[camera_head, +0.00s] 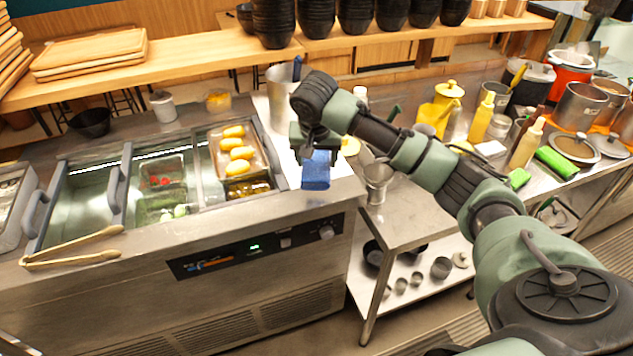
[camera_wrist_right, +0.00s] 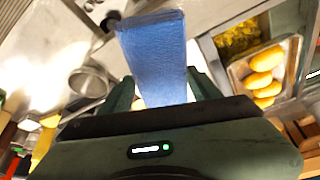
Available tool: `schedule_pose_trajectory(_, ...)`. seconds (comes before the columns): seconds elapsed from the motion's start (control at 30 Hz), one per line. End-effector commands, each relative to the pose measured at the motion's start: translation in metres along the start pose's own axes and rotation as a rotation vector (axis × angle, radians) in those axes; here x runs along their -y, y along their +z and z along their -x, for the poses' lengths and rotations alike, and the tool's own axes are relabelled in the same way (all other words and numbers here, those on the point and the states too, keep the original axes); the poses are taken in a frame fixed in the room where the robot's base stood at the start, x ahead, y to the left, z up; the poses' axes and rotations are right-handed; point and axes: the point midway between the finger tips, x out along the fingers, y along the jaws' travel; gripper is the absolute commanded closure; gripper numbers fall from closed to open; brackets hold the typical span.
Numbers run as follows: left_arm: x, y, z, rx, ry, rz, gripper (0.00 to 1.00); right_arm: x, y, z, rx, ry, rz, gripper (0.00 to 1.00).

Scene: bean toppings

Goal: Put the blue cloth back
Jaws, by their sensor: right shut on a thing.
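The blue cloth (camera_head: 316,171) is a folded block in my right gripper (camera_head: 312,150), over the right end of the steel counter in the head view. In the right wrist view the cloth (camera_wrist_right: 157,55) stands out between the two fingers of my right gripper (camera_wrist_right: 165,88), which are shut on it. From these views I cannot tell whether the cloth's lower end touches the counter. My left gripper is not in view.
A tray of yellow rolls (camera_head: 238,152) sits in the counter left of the cloth. Wooden tongs (camera_head: 75,247) lie at the front left. A steel pot (camera_head: 281,97) stands behind my gripper. Yellow bottles (camera_head: 482,117) and pots (camera_head: 580,106) crowd the right-hand counter.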

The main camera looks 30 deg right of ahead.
Motion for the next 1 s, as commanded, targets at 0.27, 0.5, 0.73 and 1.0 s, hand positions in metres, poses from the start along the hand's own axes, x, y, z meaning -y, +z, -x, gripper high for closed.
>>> schedule_pose_trajectory(0.27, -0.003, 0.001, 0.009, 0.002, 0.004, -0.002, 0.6, 0.0, 0.016, -0.04, 0.0, 0.0, 0.0, 0.75)
schedule_pose_trajectory(0.5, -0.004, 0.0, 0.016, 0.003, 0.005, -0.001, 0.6, 0.0, 0.028, -0.067, 0.002, 0.001, -0.001, 0.75)
schedule_pose_trajectory(0.73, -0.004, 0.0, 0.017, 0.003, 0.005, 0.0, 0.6, 0.0, 0.034, -0.082, -0.001, -0.001, 0.0, 0.75)
schedule_pose_trajectory(1.0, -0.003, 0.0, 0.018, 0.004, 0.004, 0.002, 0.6, 0.001, 0.035, -0.084, 0.0, -0.001, 0.0, 0.75)
